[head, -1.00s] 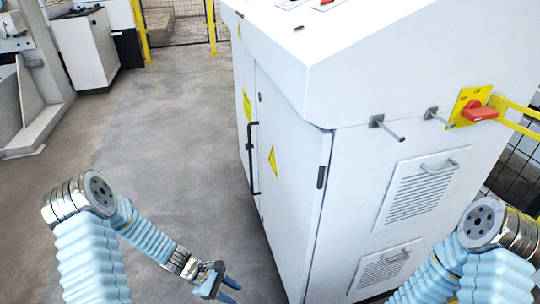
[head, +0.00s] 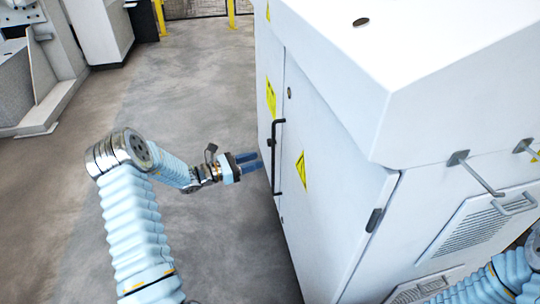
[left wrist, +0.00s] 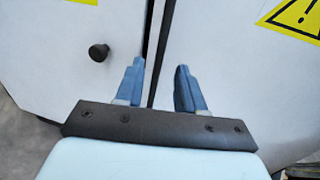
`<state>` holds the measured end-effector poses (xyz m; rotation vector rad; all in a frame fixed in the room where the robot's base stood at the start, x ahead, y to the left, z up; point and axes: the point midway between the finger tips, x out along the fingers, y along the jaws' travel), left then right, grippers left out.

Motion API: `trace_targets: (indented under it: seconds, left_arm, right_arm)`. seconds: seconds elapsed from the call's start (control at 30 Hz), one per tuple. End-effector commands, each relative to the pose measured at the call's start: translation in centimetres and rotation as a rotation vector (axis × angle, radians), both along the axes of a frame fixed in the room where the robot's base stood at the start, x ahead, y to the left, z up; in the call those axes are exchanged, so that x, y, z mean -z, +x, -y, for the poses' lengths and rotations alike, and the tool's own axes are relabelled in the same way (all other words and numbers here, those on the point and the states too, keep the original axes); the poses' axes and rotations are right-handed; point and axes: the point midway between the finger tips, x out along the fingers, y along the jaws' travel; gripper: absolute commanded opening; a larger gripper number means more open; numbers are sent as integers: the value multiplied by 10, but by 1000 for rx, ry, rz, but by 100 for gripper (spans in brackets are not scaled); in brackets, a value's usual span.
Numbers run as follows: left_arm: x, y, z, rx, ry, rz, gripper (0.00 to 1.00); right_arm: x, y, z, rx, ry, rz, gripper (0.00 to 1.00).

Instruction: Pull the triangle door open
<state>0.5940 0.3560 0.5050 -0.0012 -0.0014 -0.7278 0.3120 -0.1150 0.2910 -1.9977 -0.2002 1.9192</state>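The triangle door (head: 335,200) is a white cabinet door with a yellow warning triangle (head: 301,172) and looks closed. Its long black upright handle (head: 277,160) is near the door's left edge. My left gripper (head: 259,162) is just left of the handle, about mid-height, fingers pointing at it. In the left wrist view the blue fingers (left wrist: 160,85) are apart and empty, with a dark upright bar or seam (left wrist: 156,50) in line with the gap. I cannot tell whether the handle is between the fingertips. My right gripper is out of view.
Another door with a yellow sign (head: 270,98) adjoins on the left; a black knob (left wrist: 98,52) shows in the left wrist view. The cabinet's right side has protruding pegs (head: 480,175) and a vent (head: 470,235). The grey floor (head: 190,110) left of the cabinet is clear.

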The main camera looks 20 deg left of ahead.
Motion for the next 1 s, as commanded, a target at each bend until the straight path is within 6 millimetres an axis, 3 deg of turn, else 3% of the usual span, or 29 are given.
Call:
trace_targets:
  seconds: [0.1, 0.3, 0.7, 0.93, 1.0]
  left_arm:
    - [0, 19, 18, 3, 1, 1, 38]
    - [0, 41, 37, 1, 1, 0, 38]
    - [0, 47, 42, 0, 2, -1, 38]
    - [0, 47, 42, 0, 2, -1, 3]
    - [0, 47, 42, 0, 2, -1, 0]
  right_arm:
    - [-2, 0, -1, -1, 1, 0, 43]
    - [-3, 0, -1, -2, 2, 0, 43]
    - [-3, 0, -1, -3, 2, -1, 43]
    - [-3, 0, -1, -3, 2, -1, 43]
    - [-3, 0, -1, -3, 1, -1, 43]
